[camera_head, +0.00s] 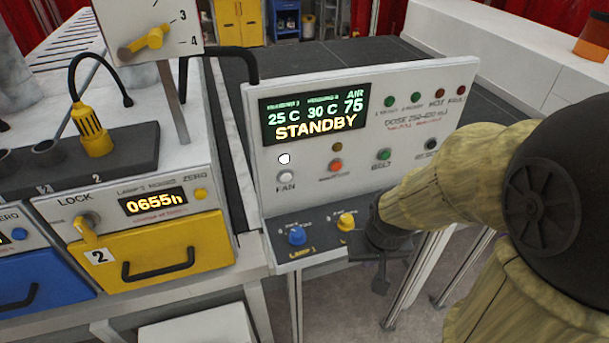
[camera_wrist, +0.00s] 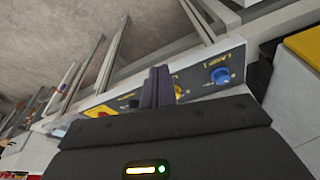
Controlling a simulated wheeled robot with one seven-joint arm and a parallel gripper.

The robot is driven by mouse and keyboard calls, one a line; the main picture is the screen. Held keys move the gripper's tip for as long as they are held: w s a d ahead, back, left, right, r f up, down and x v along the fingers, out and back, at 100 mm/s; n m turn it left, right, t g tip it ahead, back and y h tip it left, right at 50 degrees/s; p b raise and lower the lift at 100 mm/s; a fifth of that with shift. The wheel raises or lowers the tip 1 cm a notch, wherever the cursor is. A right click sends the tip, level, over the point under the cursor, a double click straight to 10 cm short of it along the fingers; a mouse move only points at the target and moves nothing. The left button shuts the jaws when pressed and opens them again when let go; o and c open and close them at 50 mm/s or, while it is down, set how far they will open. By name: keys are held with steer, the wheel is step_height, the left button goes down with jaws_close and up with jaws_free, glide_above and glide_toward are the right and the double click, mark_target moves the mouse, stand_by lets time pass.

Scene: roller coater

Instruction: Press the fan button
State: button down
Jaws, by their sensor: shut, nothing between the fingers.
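The fan button (camera_head: 285,178) is a pale round button at the left of the upright white control panel (camera_head: 420,100), above the label FAN. A small white light (camera_head: 284,159) is lit just above it. The panel's display (camera_head: 314,115) reads STANDBY. My gripper (camera_head: 383,278) is low in front of the panel's lower right part, below and to the right of the fan button, and apart from it. In the wrist view, my gripper's fingers (camera_wrist: 158,88) are shut together and empty, in front of the lower strip with the knobs. The fan button cannot be made out in the wrist view.
A blue knob (camera_head: 297,235) and a yellow knob (camera_head: 346,221) stick out below the buttons. An orange button (camera_head: 335,165) and a green button (camera_head: 384,154) sit right of the fan button. A yellow drawer (camera_head: 155,258) with a black handle is at the left.

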mark_target(286, 177)
steer(key=shift+d, duration=0.2)
steer(key=w+a+m+t+h+p, duration=0.1)
steer(key=w+a+m+t+h, duration=0.6)
steer(key=m, duration=1)
steer(key=w+a+t, duration=0.3)
steer(key=w+a, duration=0.3)
steer(key=a, duration=0.1)
steer(key=shift+a+f+t, duration=0.35)
steer(key=shift+a+t, duration=0.05)
steer(key=w+a+p, duration=0.1)
steer(key=w+a, duration=0.1)
steer(key=w, duration=0.6)
steer(key=shift+w+a, duration=0.2)
